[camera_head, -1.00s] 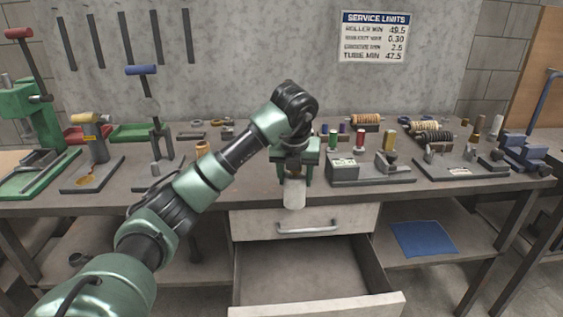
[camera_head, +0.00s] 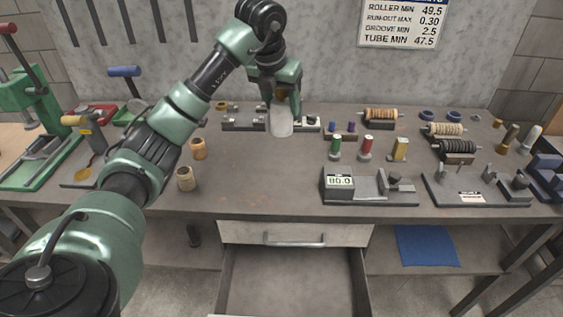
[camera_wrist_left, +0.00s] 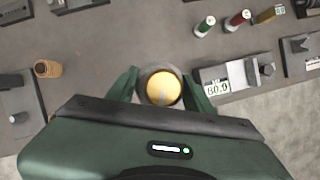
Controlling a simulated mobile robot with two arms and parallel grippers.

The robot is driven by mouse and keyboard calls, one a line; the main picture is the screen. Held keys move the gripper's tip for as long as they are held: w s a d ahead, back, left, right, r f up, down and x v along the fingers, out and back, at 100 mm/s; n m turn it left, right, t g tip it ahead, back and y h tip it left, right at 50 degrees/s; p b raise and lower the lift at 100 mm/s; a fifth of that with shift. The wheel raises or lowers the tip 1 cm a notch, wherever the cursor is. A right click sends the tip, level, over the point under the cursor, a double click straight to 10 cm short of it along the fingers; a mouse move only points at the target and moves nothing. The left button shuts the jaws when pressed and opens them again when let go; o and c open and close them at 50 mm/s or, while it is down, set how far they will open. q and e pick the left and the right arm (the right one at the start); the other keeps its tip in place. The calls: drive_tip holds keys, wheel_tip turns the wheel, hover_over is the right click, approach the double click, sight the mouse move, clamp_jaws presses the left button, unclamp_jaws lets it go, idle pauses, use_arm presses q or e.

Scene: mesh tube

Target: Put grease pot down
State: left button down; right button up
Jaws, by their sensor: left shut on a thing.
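The grease pot (camera_head: 281,122) is a whitish, translucent pot held upright in my left gripper (camera_head: 281,97). In the head view it shows above the back middle of the workbench (camera_head: 260,180). In the left wrist view the pot's round top, with yellow grease inside (camera_wrist_left: 163,90), sits between the two green fingers, which are shut on it. Whether its base touches the bench is hard to tell; it looks raised above it. My right gripper is not in view.
Two small tan cylinders (camera_head: 186,179) stand left of the bench's clear middle. A gauge reading 80.0 (camera_head: 340,184) stands front right, with small coloured bottles (camera_head: 366,147) behind it. A metal fixture (camera_head: 243,118) lies at the back. An open drawer (camera_head: 290,283) juts out below the front edge.

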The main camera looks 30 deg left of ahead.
use_arm(q)
drive_tip(key=f+p, duration=0.3)
drive_tip(key=f, duration=1.5)
drive_tip(key=shift+s, duration=0.2)
drive_tip(key=shift+f, duration=0.1)
drive_tip(key=shift+f, duration=0.1)
drive_tip(key=c, duration=0.6)
unclamp_jaws()
